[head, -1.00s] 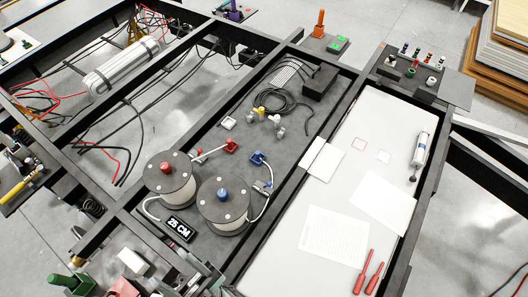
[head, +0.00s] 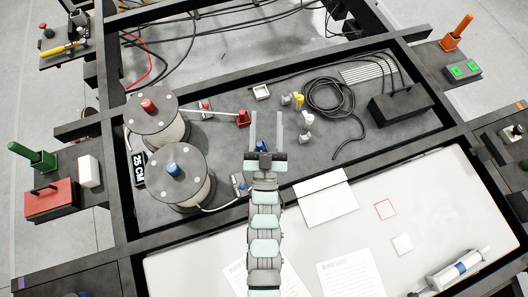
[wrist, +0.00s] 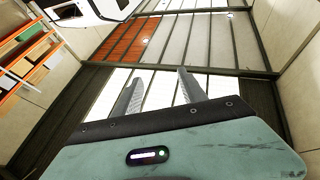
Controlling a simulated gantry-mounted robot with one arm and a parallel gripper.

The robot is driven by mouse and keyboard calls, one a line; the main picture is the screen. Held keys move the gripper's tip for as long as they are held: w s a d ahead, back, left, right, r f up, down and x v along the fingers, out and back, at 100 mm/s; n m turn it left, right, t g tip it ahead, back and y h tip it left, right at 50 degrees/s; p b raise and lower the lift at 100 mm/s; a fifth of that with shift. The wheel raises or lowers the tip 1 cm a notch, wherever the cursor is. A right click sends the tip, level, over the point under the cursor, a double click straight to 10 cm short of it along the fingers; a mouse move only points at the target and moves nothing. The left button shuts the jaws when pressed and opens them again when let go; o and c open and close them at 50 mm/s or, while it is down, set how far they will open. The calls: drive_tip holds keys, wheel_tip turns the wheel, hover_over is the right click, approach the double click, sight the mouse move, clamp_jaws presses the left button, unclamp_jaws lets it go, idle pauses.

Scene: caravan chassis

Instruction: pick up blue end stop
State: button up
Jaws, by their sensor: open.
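The blue end stop (head: 262,145) is on the dark work panel in the head view, right of the spool with the blue knob. It is largely hidden behind my gripper (head: 266,118), so only a small blue part shows. My gripper is open and empty, its two thin fingers apart and pointing up in the picture. In the wrist view my gripper (wrist: 158,80) also has its fingers spread with nothing between them. That view shows bright panels and beams beyond, and no end stop.
Two cable spools, one with a red knob (head: 149,106) and one with a blue knob (head: 173,169), stand left of my gripper. A red end stop (head: 243,118) lies close by. A black cable coil (head: 330,97) and small fittings (head: 300,110) lie right. Dark frame beams surround the panel.

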drive_tip(key=w+f+g+y+b, duration=0.1)
drive_tip(key=w+f+g+b, duration=0.15)
drive_tip(key=f, duration=0.55)
drive_tip(key=w+f+g+b, duration=0.1)
drive_tip(key=f+g+b, duration=0.15)
drive_tip(key=f, duration=0.45)
drive_tip(key=n+g+y+b, duration=0.1)
drive_tip(key=g+b, duration=0.3)
drive_tip(key=b, duration=0.2)
approach(258, 147)
drive_tip(key=x, duration=0.3)
drive_tip(key=shift+w, duration=0.3)
drive_tip(key=shift+w+a+f+g, duration=0.1)
drive_tip(key=shift+g, duration=0.2)
drive_tip(key=x, duration=0.5)
drive_tip(key=shift+w, duration=0.15)
drive_tip(key=shift+d+x, duration=0.2)
drive_tip(key=shift+x, duration=1.1)
drive_tip(key=shift+d+x, duration=0.2)
drive_tip(key=shift+x, duration=1.1)
drive_tip(key=shift+c, duration=0.6)
clamp_jaws()
